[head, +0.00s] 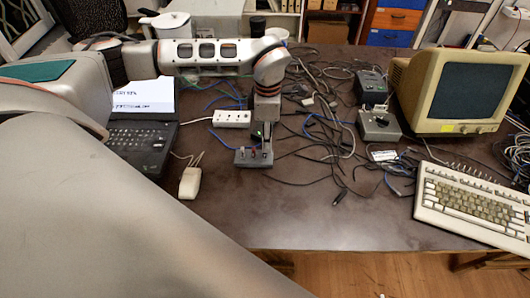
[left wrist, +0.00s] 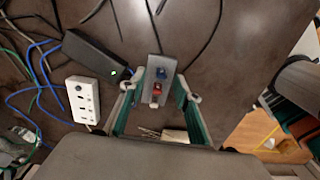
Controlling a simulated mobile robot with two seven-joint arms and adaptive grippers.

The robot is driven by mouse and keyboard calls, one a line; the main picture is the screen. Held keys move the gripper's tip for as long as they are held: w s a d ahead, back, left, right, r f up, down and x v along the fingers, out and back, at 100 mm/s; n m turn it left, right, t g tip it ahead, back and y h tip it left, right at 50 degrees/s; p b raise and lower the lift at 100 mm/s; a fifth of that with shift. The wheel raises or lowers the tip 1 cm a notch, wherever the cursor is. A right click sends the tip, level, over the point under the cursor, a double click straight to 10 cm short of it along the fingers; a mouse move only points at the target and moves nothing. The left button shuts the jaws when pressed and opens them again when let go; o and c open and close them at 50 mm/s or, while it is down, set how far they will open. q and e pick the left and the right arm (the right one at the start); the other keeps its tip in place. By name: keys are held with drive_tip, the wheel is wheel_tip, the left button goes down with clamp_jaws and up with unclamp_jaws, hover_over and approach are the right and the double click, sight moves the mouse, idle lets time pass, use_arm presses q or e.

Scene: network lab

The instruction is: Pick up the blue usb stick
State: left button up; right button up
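The blue usb stick (left wrist: 161,73) stands in a small grey holder (left wrist: 154,42) in the left wrist view, with a red usb stick (left wrist: 157,88) close beside it. My left gripper (left wrist: 160,88) is open, with one finger on each side of the holder and both sticks between them. Nothing is visibly gripped. In the head view my left gripper (head: 262,148) points down over the grey holder (head: 253,160) on the table. The blue stick is too small to make out clearly there. My right gripper is not in view.
A white power strip (head: 232,118) lies behind the holder. A black laptop (head: 140,140) and a white plug-like box (head: 190,182) are to the left. Tangled cables (head: 320,130), a CRT monitor (head: 450,90) and a keyboard (head: 470,205) are right. The front table is clear.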

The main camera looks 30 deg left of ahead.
sight(265, 154)
use_arm(q)
drive_tip(key=f, duration=0.3)
drive_tip(key=shift+s+a+f, duration=0.2)
drive_tip(key=shift+s+f, duration=0.1)
drive_tip(key=shift+s, duration=0.1)
drive_tip(key=shift+w+f, duration=0.1)
drive_tip(key=shift+f, duration=0.55)
drive_tip(key=c, duration=0.9)
drive_tip(key=shift+r, duration=0.1)
